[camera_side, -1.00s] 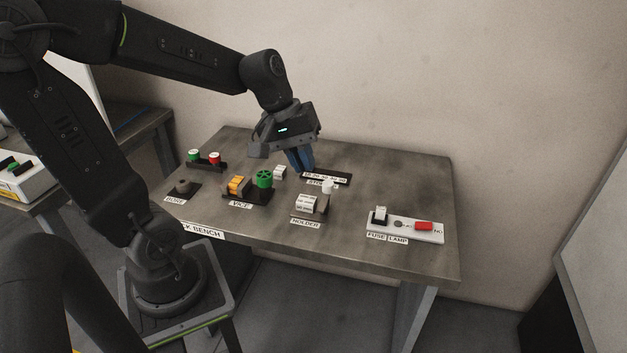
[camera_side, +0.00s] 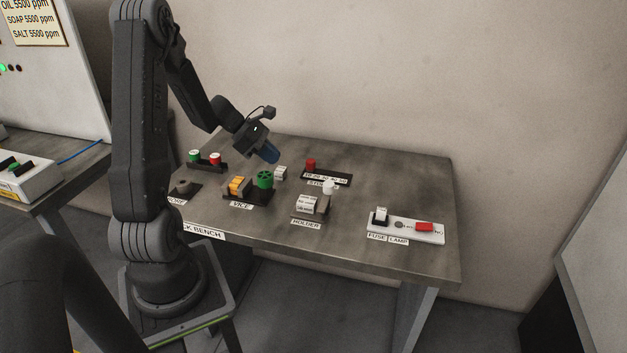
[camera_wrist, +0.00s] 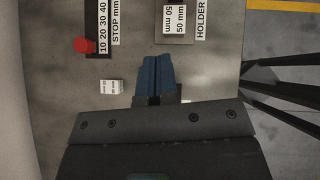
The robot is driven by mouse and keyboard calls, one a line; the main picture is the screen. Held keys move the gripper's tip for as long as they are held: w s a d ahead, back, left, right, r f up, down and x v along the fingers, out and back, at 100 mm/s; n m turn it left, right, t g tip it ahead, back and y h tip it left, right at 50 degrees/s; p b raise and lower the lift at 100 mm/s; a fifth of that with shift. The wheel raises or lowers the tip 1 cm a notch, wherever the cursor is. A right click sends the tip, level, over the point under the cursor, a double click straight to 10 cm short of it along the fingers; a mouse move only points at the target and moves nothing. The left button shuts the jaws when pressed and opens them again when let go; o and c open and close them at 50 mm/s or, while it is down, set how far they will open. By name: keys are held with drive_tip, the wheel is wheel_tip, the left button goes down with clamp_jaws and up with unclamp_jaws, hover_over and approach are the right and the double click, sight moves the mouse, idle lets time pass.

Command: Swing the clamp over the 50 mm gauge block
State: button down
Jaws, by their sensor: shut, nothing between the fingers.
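The 50 mm gauge block (camera_side: 306,204) is a white block seated in the dark holder (camera_side: 297,216), labelled HOLDER, near the bench's front middle. Its 50 mm label also shows at the top of the wrist view (camera_wrist: 180,18). A clamp with a white knob (camera_side: 330,187) on a dark upright stands at the block's right end in the side view. I cannot tell whether its arm lies over the block. My gripper (camera_side: 270,154) is shut and empty, above the bench back-left of the holder. Its blue fingers (camera_wrist: 152,80) are together in the wrist view.
The STOP scale (camera_side: 338,179) with a red knob (camera_side: 310,164) is behind the holder. A small white block (camera_side: 280,172) sits near the vice's green wheel (camera_side: 264,179). A fuse and lamp panel (camera_side: 405,230) is at right. The bench's back right is clear.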

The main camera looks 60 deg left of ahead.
approach(325, 196)
drive_tip(key=f, duration=0.1)
drive_tip(key=a+f, duration=0.1)
drive_tip(key=w+f, duration=0.1)
drive_tip(key=shift+w+a+f, duration=0.15)
drive_tip(key=shift+a+f, duration=0.05)
drive_tip(key=shift+f, duration=0.15)
drive_tip(key=shift+w+d+r, duration=0.15)
drive_tip(key=shift+w+d, duration=0.5)
drive_tip(key=shift+w, duration=0.3)
drive_tip(key=shift+w+d, duration=0.35)
drive_tip(key=shift+w, duration=0.15)
